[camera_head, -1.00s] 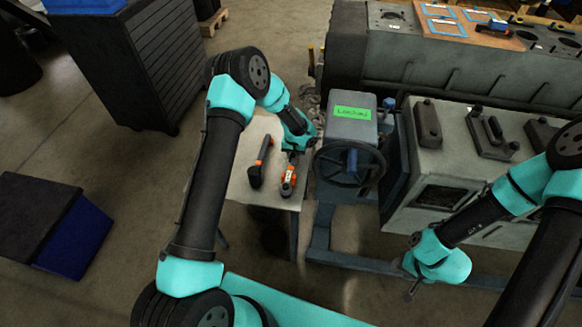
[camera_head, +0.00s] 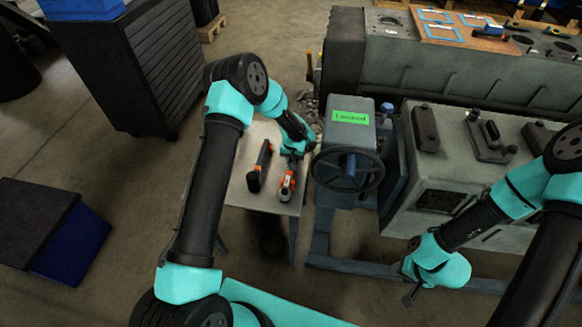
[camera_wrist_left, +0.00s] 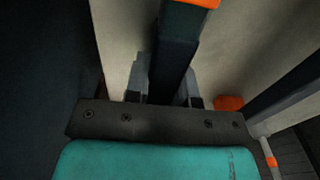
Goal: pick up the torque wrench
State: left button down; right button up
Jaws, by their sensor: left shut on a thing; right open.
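The long tool that I take for the torque wrench (camera_head: 286,186), with orange and grey parts, lies on the small light table (camera_head: 235,196). My left gripper (camera_head: 291,160) is low over its far part, and the fingertips are mostly hidden by the arm. In the left wrist view, my left gripper (camera_wrist_left: 166,93) is shut on its dark bar (camera_wrist_left: 178,50), which has an orange section at the top. A second black and orange tool (camera_head: 259,166) lies to its left, apart from it. My right gripper (camera_head: 410,296) is open and empty at the lower right.
A grey stand with a handwheel (camera_head: 348,171) and a green "Locked" label (camera_head: 351,117) is just right of the table. A grey bench with dark parts (camera_head: 430,165) is further right. A dark cabinet (camera_head: 140,75) is at the left, with open floor between.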

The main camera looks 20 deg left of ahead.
pick_arm(q)
notch_tip(320, 180, up, 10)
jog(key=shift+r, duration=0.1)
dwell(0.4)
dwell(0.4)
jog(key=c, duration=1.6)
grip_release()
grip_shut()
